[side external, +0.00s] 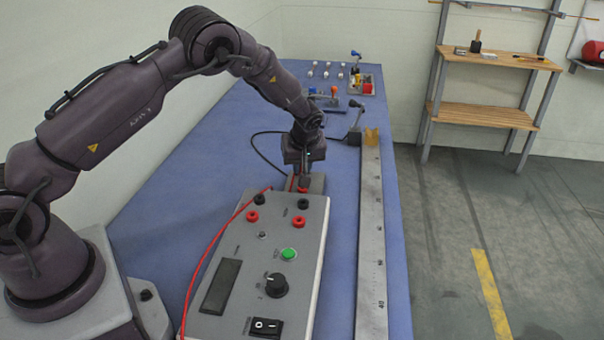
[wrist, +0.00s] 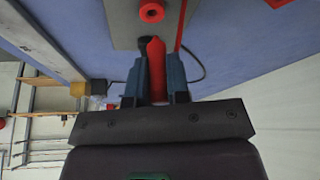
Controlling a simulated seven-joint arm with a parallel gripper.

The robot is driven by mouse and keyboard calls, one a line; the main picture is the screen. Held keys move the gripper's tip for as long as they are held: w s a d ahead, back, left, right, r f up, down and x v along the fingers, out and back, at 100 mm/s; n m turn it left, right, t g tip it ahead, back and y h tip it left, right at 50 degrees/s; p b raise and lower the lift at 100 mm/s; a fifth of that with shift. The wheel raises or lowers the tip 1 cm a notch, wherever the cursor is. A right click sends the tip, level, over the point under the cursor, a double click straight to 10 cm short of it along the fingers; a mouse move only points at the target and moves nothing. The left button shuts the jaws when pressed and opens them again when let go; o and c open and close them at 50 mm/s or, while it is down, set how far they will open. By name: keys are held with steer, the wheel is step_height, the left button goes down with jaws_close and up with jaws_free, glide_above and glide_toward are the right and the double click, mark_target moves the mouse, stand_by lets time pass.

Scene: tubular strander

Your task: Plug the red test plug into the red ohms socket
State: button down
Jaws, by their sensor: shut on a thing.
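My gripper (wrist: 157,80) is shut on the red test plug (wrist: 157,60), with a blue finger on each side. In the side view my gripper (side external: 303,182) is low at the far end of the grey tester (side external: 240,235), over a small grey block (side external: 318,184); the plug is mostly hidden there. The tester has a left red socket (side external: 252,216) and a right red socket (side external: 299,222); their labels are too small to read. In the wrist view a red ring-shaped socket (wrist: 151,11) lies beyond the plug tip, apart from it in the picture.
Black sockets (side external: 260,199) (side external: 303,204) sit behind the red ones. A red lead (side external: 205,255) runs along the tester's left. A long metal rail (side external: 371,230) lies to the right. Small parts (side external: 362,85) stand at the bench's far end. Blue bench left of the tester is clear.

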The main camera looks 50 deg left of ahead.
steer(key=s+d+r, duration=0.2)
steer(key=s+r, duration=0.3)
steer(key=r, duration=0.1)
step_height(320, 180, up, 4)
steer(key=f, duration=0.1)
glide_above(252, 212)
steer(key=shift+r, duration=0.25)
steer(key=shift+f, duration=0.1)
steer(key=shift+f, duration=2.95)
steer(key=shift+f, duration=0.95)
steer(key=c, duration=1)
jaws_free()
